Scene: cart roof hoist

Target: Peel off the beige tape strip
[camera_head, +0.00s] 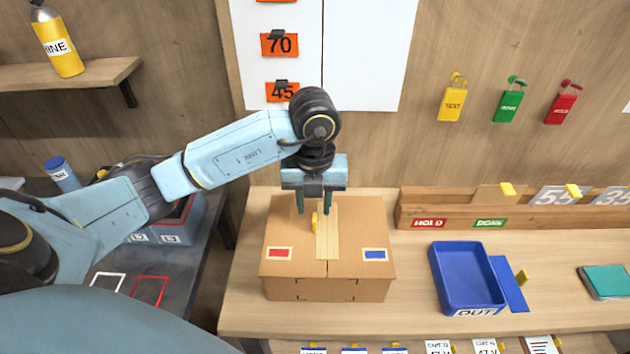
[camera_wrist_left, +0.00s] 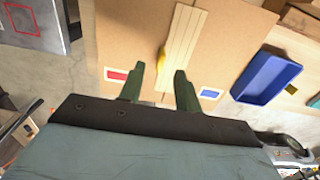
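A beige tape strip (camera_head: 332,225) runs along the middle seam of the top of a closed cardboard box (camera_head: 360,210). A yellow tab (camera_head: 314,220) stands at the strip's left side. The strip (camera_wrist_left: 184,45) and the yellow tab (camera_wrist_left: 162,58) also show in the left wrist view. My left gripper (camera_head: 314,212) is above the box, pointing down, with its two fingers apart and nothing between them that I can see touching. In the left wrist view its fingers (camera_wrist_left: 160,82) lie on either side below the tab. My right gripper is not in view.
The box has a red label (camera_head: 279,254) and a blue label (camera_head: 375,255). A blue tray (camera_head: 437,262) marked OUT stands to its right on the wooden bench (camera_head: 415,305). A wooden rail with HOLD and DONE labels runs behind. Bench between box and tray is clear.

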